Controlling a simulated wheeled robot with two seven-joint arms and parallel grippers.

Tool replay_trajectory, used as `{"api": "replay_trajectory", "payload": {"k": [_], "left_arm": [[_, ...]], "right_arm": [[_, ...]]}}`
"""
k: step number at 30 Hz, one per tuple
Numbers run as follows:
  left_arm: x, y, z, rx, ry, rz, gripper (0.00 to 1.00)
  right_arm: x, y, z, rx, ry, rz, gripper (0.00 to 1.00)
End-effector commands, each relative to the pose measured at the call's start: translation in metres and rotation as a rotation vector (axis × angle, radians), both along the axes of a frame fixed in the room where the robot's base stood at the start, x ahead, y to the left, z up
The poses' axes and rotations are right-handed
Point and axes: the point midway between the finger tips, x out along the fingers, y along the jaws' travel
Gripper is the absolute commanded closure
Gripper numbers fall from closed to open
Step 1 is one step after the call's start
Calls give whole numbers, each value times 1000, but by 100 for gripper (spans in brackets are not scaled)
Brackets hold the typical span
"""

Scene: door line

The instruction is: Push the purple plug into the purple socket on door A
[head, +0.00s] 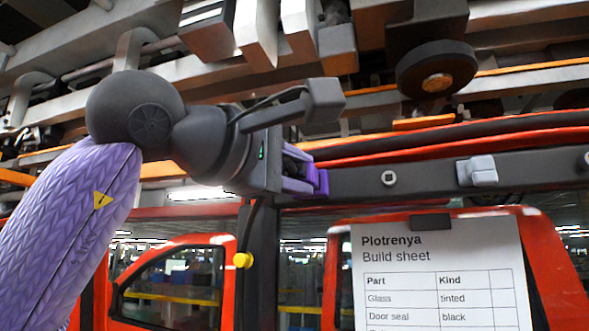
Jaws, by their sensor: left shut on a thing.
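My left gripper (303,176) is in the middle of the head view, its fingers pointing right along a dark rail. It is shut on the purple plug (321,182), of which only a small purple part shows at the fingertips. The purple end lies at or right in front of the rail; I cannot tell whether it touches anything. I cannot make out a separate purple socket; it may be hidden behind the gripper. A red door (175,255) with a window stands below left; which door is A does not show. My right gripper is out of view.
The dark rail (430,178) runs right, with a round fastener (389,178) and a light grey block (477,170). A build sheet (440,270) hangs below it. A yellow knob (243,260) sits on a dark post. Overhead structure and a dark wheel (437,68) are above.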

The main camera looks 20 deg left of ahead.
Motion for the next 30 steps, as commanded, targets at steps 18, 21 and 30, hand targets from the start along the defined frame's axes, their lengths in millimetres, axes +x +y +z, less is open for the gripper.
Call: {"api": "replay_trajectory", "payload": {"k": [18,21,30], "left_arm": [[10,0,0,0,-1,1,100],[12,0,0,-1,-2,1,100],[15,0,1,-1,-3,1,100]], "right_arm": [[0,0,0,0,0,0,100],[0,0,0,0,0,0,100],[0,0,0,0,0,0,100]]}}
